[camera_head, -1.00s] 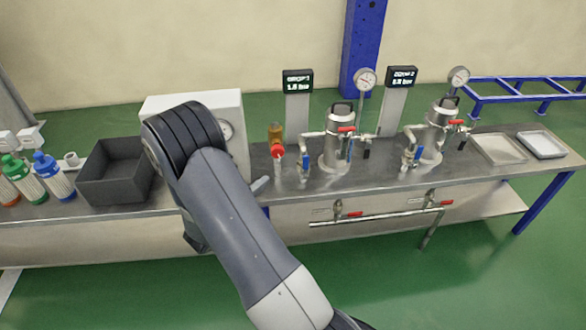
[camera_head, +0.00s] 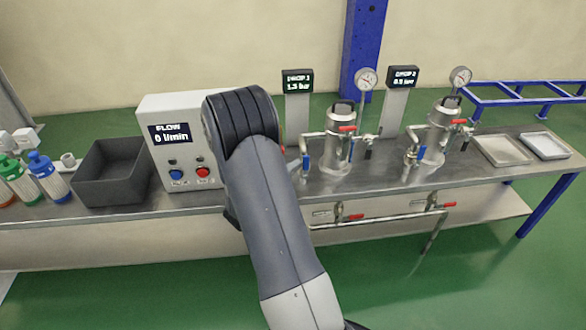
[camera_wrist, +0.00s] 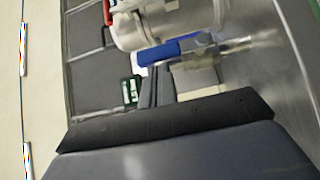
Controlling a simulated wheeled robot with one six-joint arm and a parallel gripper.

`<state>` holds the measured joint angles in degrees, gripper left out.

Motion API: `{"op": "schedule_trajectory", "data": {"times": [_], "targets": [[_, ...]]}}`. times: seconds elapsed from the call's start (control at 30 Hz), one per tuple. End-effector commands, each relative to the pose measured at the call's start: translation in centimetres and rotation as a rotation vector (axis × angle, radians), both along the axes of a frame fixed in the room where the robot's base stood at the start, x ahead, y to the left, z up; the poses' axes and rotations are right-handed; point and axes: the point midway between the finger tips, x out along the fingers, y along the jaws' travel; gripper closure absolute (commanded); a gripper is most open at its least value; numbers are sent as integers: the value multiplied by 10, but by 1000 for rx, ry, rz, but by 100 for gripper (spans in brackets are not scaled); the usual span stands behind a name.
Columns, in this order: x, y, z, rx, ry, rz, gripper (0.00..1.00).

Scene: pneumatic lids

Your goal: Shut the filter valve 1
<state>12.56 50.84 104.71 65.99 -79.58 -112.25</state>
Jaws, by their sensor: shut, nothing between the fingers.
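The first filter housing (camera_head: 338,145), a steel pot with a black top handle, stands on the bench right of my arm. A blue valve handle (camera_head: 305,163) is on the pipe at its left, and a red handle (camera_head: 347,129) is near its top. I cannot tell from labels which is filter valve 1. In the wrist view a blue handle (camera_wrist: 172,50) lies below a steel cylinder (camera_wrist: 165,20). My gripper (camera_wrist: 155,77) is shut and empty, its dark fingers close to that blue handle; contact is unclear. The gripper is hidden behind my arm in the head view.
A second filter housing (camera_head: 437,138) stands to the right, with trays (camera_head: 502,150) beyond. A control box (camera_head: 180,145) reading zero flow and a dark bin (camera_head: 112,173) are left. Display posts (camera_head: 298,82) and a gauge (camera_head: 366,79) rise behind. Red-handled valves (camera_head: 352,217) sit along the bench front.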

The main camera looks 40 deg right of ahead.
Motion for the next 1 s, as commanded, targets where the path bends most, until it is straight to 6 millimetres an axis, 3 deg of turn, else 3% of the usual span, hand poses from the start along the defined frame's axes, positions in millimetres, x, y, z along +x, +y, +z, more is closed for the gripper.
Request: {"op": "schedule_trajectory", "data": {"times": [0.67, 1.0], "targets": [[-3, -4, 5, 74, -44, 0, 100], [-9, -14, 16, 222, -134, -3, 100]]}}
